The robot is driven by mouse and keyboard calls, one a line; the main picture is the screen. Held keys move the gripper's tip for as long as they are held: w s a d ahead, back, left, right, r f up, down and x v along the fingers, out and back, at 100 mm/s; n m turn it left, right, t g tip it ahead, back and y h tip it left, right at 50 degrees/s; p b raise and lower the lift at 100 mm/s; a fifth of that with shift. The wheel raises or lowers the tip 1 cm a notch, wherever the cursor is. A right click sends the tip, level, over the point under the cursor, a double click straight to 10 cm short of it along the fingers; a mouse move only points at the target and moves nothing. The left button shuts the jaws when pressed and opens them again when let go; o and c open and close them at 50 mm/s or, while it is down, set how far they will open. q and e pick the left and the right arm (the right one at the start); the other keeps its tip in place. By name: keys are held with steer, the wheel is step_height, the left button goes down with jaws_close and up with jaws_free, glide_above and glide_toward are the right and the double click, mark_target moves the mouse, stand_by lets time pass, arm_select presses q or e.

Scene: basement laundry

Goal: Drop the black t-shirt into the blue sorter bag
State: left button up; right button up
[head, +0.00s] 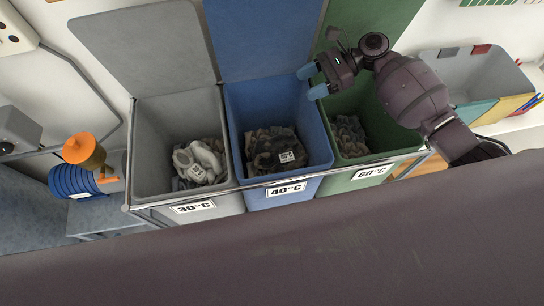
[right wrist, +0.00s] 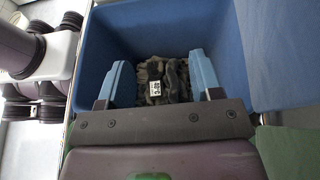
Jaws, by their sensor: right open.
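The blue sorter bag (head: 236,110), marked 40°C, stands in the middle of the three bags with its lid up. A dark crumpled cloth with a white tag, seemingly the black t-shirt (head: 265,160), lies inside it on other grey-brown laundry. The same cloth shows in the right wrist view (right wrist: 174,82), down in the blue bag (right wrist: 222,45). My right gripper (head: 313,82) is open and empty above the blue bag's right back edge, well above the cloth. In the right wrist view its fingertips (right wrist: 160,66) are spread apart with nothing between them. My left gripper is not in view.
A grey bag (head: 150,150) marked 30°C, holding pale laundry, stands left; a green bag (head: 372,104) marked 60°C stands right. Raised lids form a barrier behind. A blue-and-orange bottle-like object (head: 75,180) is far left. Open bins (head: 470,75) stand at right.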

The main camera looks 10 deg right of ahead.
steer(key=v, duration=0.4)
steer(key=shift+s, duration=0.15)
stand_by(0.4)
